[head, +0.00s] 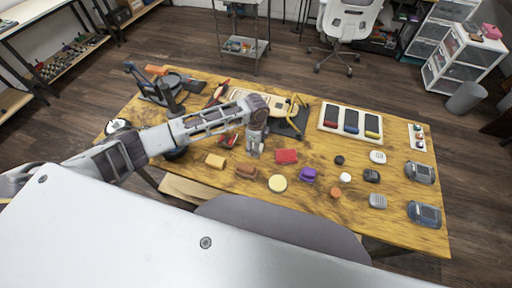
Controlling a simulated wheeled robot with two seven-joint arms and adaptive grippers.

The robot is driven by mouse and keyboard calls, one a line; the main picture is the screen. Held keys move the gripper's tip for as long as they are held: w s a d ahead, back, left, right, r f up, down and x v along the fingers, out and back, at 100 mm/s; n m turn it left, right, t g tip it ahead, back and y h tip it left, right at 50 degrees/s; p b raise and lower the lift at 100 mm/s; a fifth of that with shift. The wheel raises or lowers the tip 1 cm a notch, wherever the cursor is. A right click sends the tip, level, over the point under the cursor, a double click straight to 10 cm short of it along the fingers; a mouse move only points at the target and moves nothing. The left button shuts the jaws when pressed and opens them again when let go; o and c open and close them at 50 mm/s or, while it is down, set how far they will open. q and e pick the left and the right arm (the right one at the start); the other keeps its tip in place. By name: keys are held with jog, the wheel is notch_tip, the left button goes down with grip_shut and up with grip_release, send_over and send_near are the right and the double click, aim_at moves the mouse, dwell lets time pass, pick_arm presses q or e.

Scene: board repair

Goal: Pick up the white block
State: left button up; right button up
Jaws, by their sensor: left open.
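A small white block (378,156) with rounded corners lies on the right half of the wooden table (300,205). My left arm reaches in from the left, and my left gripper (254,150) points down over the middle of the table, well to the left of the white block. The gripper is open, and I see nothing held in it. A red block (287,156) lies just right of the gripper. My right gripper is not in view.
Around the gripper are a yellow block (215,160), a brown block (246,172), a pale yellow disc (277,183) and a purple block (308,175). A white disc (345,177), a black disc (339,160) and a grey block (377,201) lie near the white block. A tray (327,118) stands behind.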

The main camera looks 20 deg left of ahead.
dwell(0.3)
pick_arm(q)
jog(key=c, duration=0.9)
jog(key=shift+c, duration=1.5)
jog(key=shift+r, duration=0.15)
